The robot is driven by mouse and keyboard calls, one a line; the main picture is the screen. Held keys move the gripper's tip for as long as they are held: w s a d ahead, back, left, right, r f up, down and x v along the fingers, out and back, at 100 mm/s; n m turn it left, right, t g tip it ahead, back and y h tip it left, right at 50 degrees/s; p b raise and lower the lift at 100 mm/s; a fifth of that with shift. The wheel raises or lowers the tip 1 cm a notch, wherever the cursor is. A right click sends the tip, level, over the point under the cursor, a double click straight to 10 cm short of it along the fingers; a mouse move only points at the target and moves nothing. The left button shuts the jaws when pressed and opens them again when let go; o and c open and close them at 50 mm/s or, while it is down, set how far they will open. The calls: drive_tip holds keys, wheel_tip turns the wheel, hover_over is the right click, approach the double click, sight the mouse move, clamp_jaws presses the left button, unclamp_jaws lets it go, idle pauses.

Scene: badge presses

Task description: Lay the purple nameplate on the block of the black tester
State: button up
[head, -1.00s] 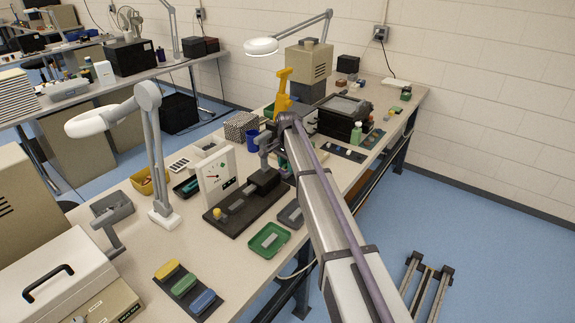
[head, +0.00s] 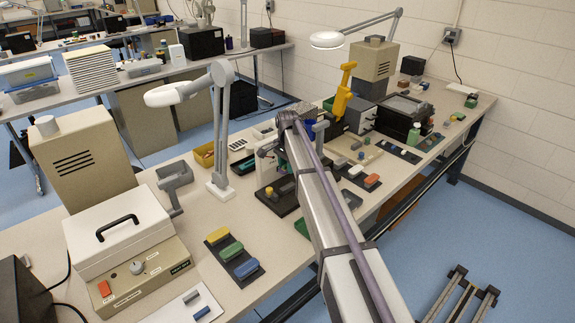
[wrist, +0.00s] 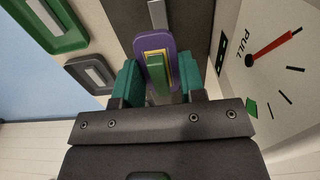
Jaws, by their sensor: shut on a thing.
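The purple nameplate (wrist: 143,43), with a yellow-edged green raised part in its middle, is between the teal fingers of my gripper (wrist: 158,78) in the wrist view. My gripper is shut on it. Beyond it lies the dark base of the black tester (wrist: 192,22) with a grey strip (wrist: 157,14). The tester's white dial panel (wrist: 275,75), marked PULL, stands close on the right. I cannot tell whether the nameplate touches the block.
A green tray (wrist: 52,22) and a grey tray (wrist: 92,74) lie left of the base in the wrist view. In the head view, a white lamp (head: 220,165) stands beside the tester. A dark strip with coloured pieces (head: 224,262) lies in front.

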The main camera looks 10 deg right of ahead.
sight(287, 186)
wheel_tip(287, 186, down, 7)
drive_tip(key=b, duration=0.6)
drive_tip(key=shift+f+b, duration=0.2)
drive_tip(key=shift+b, duration=0.15)
drive_tip(key=shift+f+b, duration=0.4)
drive_tip(key=o, duration=1)
drive_tip(key=shift+r, duration=0.15)
wheel_tip(287, 186, up, 11)
drive_tip(key=p, duration=1.1)
drive_tip(key=shift+f+n, duration=0.2)
drive_tip(key=shift+n, duration=0.1)
drive_tip(key=s+n, duration=1.1)
drive_tip(key=s, duration=2.7)
